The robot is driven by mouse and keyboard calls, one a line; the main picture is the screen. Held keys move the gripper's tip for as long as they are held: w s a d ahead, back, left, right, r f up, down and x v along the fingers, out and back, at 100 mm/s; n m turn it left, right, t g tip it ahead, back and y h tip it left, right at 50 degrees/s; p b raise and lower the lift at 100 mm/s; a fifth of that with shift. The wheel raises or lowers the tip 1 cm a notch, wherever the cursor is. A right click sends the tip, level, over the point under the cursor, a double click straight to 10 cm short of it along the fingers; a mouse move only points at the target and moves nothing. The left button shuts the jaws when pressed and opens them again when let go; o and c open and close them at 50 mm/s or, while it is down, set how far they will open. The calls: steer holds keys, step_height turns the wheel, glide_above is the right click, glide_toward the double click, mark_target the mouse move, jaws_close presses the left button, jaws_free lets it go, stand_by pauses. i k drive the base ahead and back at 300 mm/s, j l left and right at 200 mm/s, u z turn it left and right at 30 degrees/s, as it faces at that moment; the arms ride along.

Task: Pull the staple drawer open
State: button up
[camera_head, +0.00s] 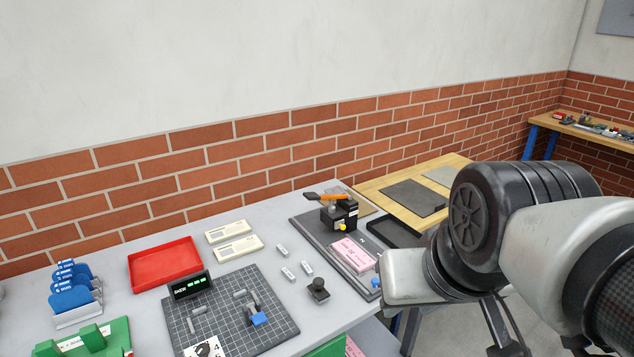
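A small black machine (341,216) with an orange-and-black lever on top stands toward the back of a dark grey board (307,228). It may be the stapler with the staple drawer. A small yellow part (343,227) shows on its front, but I cannot tell whether this belongs to a drawer, or whether a drawer is open. My arm fills the right side of the view, near the board's front end. My gripper is not in view.
A pink stack (352,254) lies on the board in front of the machine. A black tray (394,233) is at its right. Small grey pieces and a dark knob-like object (318,290) stand to the left. A red tray (164,264) and gridded mat (277,327) lie farther left.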

mark_target(338, 224)
steer(key=u, duration=0.45)
steer(key=k+l, duration=0.15)
steer(key=i+l+u, duration=0.15)
steer(key=l, duration=0.2)
steer(key=i+l+u, duration=0.1)
steer(key=i+l, duration=0.15)
steer(key=i+l+u, duration=0.15)
steer(key=l, duration=0.35)
steer(key=i+l+u, duration=0.15)
steer(key=l, duration=0.25)
